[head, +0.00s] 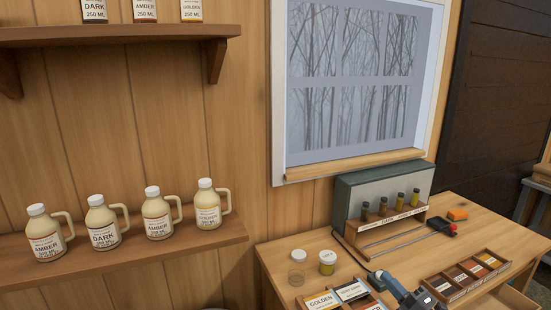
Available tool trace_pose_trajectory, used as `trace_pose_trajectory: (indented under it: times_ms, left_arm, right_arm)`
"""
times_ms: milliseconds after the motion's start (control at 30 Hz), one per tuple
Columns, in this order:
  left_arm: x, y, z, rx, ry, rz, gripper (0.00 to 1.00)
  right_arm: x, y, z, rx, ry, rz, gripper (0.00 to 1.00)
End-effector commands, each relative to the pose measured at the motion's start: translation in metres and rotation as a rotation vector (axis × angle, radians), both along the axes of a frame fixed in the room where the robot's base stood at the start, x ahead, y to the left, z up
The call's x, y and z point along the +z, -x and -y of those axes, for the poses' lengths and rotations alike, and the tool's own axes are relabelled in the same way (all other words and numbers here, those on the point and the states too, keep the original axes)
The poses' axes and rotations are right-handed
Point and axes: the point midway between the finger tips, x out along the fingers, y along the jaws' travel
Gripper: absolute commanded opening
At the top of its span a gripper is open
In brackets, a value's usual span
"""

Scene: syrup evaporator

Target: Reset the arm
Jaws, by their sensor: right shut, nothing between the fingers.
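My right gripper (376,281) is at the bottom of the head view, low over the front of the wooden table (290,262). Its dark fingers are shut and empty, beside the tray with the GOLDEN label. The blue and grey wrist behind them runs down to the bottom edge. My left gripper is out of view.
A label tray (303,307) and a sectioned tray (427,282) flank the gripper. Behind stand two small jars (327,262), a rack of sample bottles (352,233) and an orange block (457,214). Syrup jugs (103,222) line the lower shelf (130,254) at left.

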Motion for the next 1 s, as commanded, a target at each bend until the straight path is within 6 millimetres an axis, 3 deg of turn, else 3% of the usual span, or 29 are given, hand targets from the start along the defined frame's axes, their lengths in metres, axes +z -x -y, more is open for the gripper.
trace_pose_trajectory:
  times_ms: [133, 267, 367, 533, 667, 800, 1000]
  left_arm:
    - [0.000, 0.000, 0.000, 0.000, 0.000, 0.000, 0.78]
    - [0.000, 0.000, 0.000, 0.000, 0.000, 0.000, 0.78]
    - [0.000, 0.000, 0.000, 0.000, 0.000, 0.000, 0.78]
    - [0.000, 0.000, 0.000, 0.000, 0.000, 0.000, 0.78]
    - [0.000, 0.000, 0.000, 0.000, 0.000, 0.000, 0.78]
    - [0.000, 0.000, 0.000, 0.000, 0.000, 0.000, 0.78]
    - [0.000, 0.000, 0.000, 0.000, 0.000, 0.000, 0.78]
  right_arm:
    - [-0.004, 0.017, 0.012, -0.155, -0.276, -0.042, 0.00]
    - [-0.024, 0.033, 0.028, -0.313, -0.495, -0.128, 0.00]
    - [-0.049, 0.049, 0.039, -0.440, -0.647, -0.228, 0.00]
    - [-0.107, 0.087, 0.044, -0.655, -0.859, -0.461, 0.00]
    - [-0.156, 0.127, 0.033, -0.806, -0.980, -0.691, 0.00]
    - [-0.200, 0.176, 0.008, -0.931, -1.058, -0.957, 0.00]
    - [-0.231, 0.227, -0.024, -1.015, -1.086, -1.225, 0.00]
